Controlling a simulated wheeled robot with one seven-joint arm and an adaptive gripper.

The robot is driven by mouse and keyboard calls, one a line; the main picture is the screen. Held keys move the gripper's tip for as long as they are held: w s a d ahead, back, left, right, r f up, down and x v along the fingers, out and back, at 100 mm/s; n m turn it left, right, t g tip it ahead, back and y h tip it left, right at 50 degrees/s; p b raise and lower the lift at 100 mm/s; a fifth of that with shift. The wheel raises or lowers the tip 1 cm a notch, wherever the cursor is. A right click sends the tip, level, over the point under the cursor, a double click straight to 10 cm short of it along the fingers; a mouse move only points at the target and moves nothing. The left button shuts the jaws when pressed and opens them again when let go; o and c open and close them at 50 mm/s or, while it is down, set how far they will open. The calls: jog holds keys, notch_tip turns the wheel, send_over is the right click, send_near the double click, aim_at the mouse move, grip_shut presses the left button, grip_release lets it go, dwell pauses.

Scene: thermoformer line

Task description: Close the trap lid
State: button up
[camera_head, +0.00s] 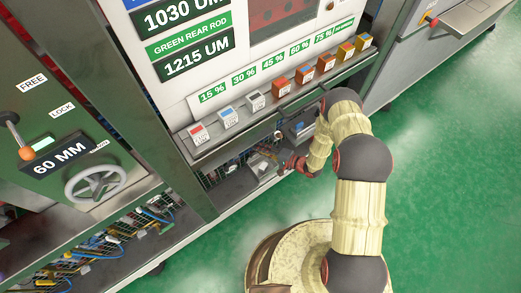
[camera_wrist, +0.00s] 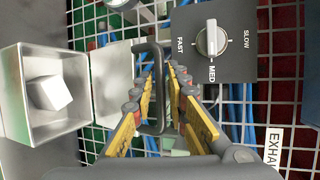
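The trap is an open metal box (camera_wrist: 42,110) at the left of the wrist view, with a pale grey block (camera_wrist: 50,93) inside. Its lid looks to be the flat metal plate (camera_wrist: 112,82) standing open beside the box, with a dark loop handle (camera_wrist: 151,48) at its right. My gripper (camera_wrist: 163,78) has its yellow fingers close together at the handle, one seemingly through the loop and one to its right. Whether they press on the handle is unclear. In the head view my gripper (camera_head: 287,165) is low at the cabinet, just right of the small grey box (camera_head: 262,168).
A speed knob (camera_wrist: 212,40) on a dark panel is close right of the fingers. A wire grid (camera_wrist: 290,60) with blue cables lies behind. Above, a shelf holds several labelled blocks (camera_head: 228,117). A handwheel (camera_head: 95,186) is at the left. Green floor is free at right.

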grip_shut()
jog(key=shift+s, duration=0.1)
dwell(0.6)
